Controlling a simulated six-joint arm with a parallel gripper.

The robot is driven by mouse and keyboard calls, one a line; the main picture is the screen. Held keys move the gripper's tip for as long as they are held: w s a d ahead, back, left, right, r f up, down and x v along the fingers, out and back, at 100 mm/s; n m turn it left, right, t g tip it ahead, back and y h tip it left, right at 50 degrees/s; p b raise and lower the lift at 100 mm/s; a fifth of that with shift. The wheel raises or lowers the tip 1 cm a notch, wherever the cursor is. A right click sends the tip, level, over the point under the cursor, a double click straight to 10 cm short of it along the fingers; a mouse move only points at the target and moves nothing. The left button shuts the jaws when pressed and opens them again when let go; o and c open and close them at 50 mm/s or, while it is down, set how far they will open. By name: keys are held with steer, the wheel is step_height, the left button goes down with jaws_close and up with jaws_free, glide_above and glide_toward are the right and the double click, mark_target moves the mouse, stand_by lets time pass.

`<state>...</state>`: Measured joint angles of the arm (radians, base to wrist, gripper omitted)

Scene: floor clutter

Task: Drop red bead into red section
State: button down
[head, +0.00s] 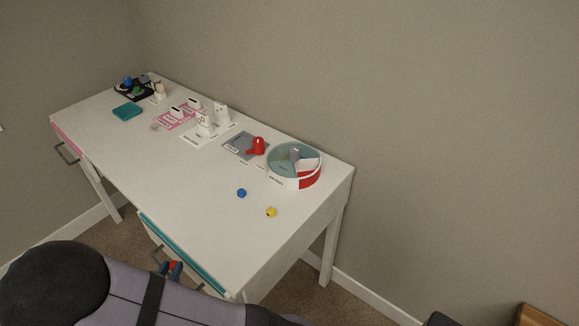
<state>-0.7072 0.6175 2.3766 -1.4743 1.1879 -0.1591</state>
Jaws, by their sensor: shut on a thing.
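A round white-rimmed container (293,183) stands at the right end of the white desk, with sections inside. A red section (311,178) shows at its front right; teal and grey-white parts show beside it. My gripper (173,268) shows small at the lower left, by the open drawer's front and below the desk top. Its blue fingertips are shut on the red bead (174,265), which is mostly hidden between them. A blue bead (241,193) and a yellow bead (271,212) lie apart on the desk in front of the container.
The white desk (150,155) has an open teal-edged drawer (185,250) at its front. A red object (256,146) on a grey mat (238,146) stands left of the container. White holders, pink cards and a teal block (128,111) sit farther left. The desk's front middle is clear.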

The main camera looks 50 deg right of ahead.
steer(key=w+d+r+p, duration=0.3)
steer(key=w+r+p, duration=0.15)
steer(key=w, duration=0.25)
steer(key=d+r+m+g, duration=0.1)
steer(key=d, duration=0.3)
steer(key=d+r+m+g+h, duration=0.1)
steer(key=d, duration=0.3)
steer(key=w+d+r+m+h+p, duration=0.1)
steer(key=d, duration=0.4)
steer(key=shift+w+g, duration=0.1)
steer(key=shift+g, duration=0.3)
steer(key=s+d+r+m+g+h+p, duration=0.1)
steer(key=s+d+r+m+g, duration=0.15)
steer(key=d, duration=0.65)
steer(key=s+d+r+m+g+p, duration=0.1)
steer(key=s+d+r+g, duration=0.15)
steer(key=d, duration=0.55)
steer(key=r+m+g, duration=0.1)
steer(key=m+g, duration=0.1)
steer(key=m, duration=0.1)
glide_above(304, 160)
steer(key=s+a, duration=0.2)
steer(key=a, duration=0.1)
steer(key=shift+r+n, duration=0.15)
steer(key=shift+n, duration=0.1)
steer(key=shift+f+b, duration=1.95)
steer(key=shift+f, duration=1)
